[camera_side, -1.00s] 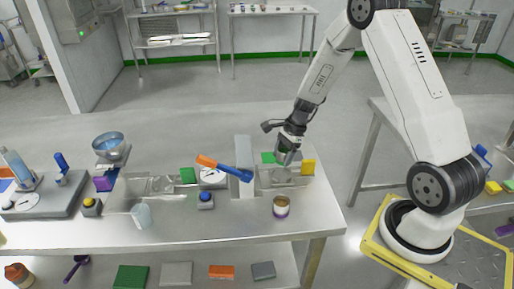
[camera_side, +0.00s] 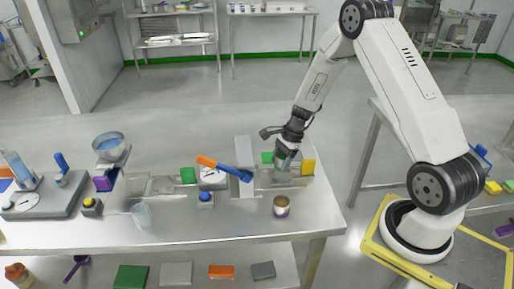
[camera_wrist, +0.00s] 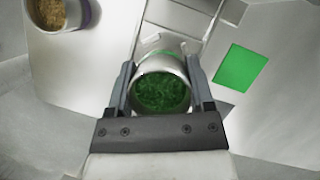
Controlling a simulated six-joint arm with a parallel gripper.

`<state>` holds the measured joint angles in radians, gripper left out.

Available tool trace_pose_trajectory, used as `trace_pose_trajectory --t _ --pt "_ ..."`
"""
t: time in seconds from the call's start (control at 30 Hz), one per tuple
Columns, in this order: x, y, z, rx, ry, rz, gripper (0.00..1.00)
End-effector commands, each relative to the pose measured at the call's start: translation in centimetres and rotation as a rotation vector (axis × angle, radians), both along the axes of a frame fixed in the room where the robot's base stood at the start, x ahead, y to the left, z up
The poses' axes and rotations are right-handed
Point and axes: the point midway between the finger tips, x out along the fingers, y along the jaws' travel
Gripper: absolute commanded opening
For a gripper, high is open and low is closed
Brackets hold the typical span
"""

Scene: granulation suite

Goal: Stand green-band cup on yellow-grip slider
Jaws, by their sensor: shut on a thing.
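My gripper (camera_wrist: 158,92) is shut on the green-band cup (camera_wrist: 160,68), one finger on each side. In the wrist view this metal cup has a green band and green granules inside. In the side view my gripper (camera_side: 283,160) holds the cup (camera_side: 281,167) low over the right-hand metal rails. The yellow grip (camera_side: 308,167) of the slider is just right of the cup. The cup hides part of the slider, and I cannot tell whether the two touch.
A purple-band cup (camera_side: 281,207) with brown granules stands in front, near the table edge. A green block (camera_side: 267,157) is behind my gripper. Bare table (camera_side: 235,222) lies in front.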

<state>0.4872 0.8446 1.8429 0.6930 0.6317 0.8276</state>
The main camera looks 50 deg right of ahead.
Motion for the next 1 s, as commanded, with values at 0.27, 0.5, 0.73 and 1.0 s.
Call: trace_pose_trajectory --t 0.27,0.5,0.73,1.0 --pt "0.0 0.0 -1.6 0.0 -0.001 0.0 0.02" --pt "0.0 0.0 -2.1 0.0 -0.001 0.0 0.02" --pt "0.0 0.0 -2.1 0.0 -0.001 0.0 0.02" --pt "0.0 0.0 -2.1 0.0 -0.001 0.0 0.02"
